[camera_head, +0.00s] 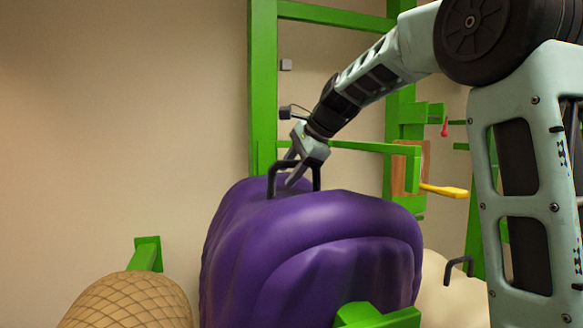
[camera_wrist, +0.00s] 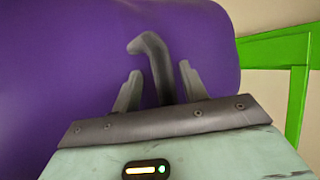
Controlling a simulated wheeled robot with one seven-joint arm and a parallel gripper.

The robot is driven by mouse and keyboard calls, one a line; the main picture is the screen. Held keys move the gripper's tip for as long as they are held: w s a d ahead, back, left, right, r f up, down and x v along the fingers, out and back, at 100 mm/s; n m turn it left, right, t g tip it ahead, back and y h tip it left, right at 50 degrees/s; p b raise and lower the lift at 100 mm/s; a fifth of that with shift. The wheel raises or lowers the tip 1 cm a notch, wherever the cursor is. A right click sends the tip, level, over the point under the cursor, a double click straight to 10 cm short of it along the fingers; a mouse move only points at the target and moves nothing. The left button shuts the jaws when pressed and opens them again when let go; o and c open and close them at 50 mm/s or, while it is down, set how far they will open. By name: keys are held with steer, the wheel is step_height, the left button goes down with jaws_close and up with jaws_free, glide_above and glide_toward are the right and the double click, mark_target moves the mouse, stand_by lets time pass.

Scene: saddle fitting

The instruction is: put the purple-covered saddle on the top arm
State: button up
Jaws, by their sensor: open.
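The purple-covered saddle (camera_head: 310,245) fills the lower middle of the head view, with a dark bent handle (camera_head: 271,180) on top. It also fills much of the wrist view (camera_wrist: 60,70). My gripper (camera_head: 290,172) is open at the handle. In the wrist view the dark handle (camera_wrist: 155,55) stands between my two fingers (camera_wrist: 160,78), with a gap on each side. A green arm end (camera_head: 375,316) shows at the saddle's lower front. Another green bar (camera_head: 365,148) runs behind my gripper; I cannot tell which arm is the top one.
A tan quilted saddle (camera_head: 130,303) is at lower left, below a green arm (camera_head: 147,254). A cream saddle (camera_head: 450,300) with a dark handle is at right, partly hidden. A green upright (camera_head: 263,90) stands behind. A yellow-handled tool (camera_head: 443,190) hangs at right.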

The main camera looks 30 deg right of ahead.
steer(key=b+v, duration=0.3)
steer(key=v, duration=1.4)
steer(key=shift+r, duration=0.25)
steer(key=shift+s, duration=0.1)
